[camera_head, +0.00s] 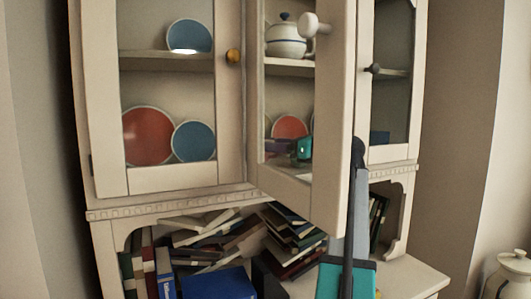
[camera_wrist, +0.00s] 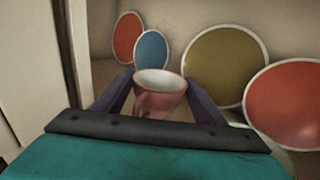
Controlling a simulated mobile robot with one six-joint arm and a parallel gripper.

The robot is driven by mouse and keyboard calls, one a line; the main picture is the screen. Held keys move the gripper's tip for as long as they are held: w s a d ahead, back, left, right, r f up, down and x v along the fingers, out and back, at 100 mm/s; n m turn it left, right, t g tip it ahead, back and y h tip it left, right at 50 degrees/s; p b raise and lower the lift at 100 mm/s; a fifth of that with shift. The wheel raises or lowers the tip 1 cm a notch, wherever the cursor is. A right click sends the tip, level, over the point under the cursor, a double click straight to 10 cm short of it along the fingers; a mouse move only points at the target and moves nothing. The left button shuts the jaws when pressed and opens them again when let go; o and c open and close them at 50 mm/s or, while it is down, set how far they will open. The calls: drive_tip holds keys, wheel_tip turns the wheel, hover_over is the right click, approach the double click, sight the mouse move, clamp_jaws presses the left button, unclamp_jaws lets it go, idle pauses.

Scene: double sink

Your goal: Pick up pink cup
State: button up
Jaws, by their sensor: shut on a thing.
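The pink cup (camera_wrist: 158,100) is in the middle of the wrist view, upright, with its pale inside showing and its handle toward the camera. My gripper (camera_wrist: 160,82) has one dark finger on each side of the cup and is shut on it. In the head view my gripper (camera_head: 279,146) shows through the open middle door, low in the cabinet above the lower shelf. I cannot make out the cup in the head view. I cannot tell whether the cup still touches the shelf.
The middle cabinet door (camera_head: 332,120) stands open beside my arm. Plates lean at the back: a red plate (camera_wrist: 128,38), a blue plate (camera_wrist: 151,50), an olive plate (camera_wrist: 226,66) and a larger red plate (camera_wrist: 284,105). A white teapot (camera_head: 286,41) stands on the shelf above.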

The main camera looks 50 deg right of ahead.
wheel_tip(320, 180, up, 7)
idle(0.3)
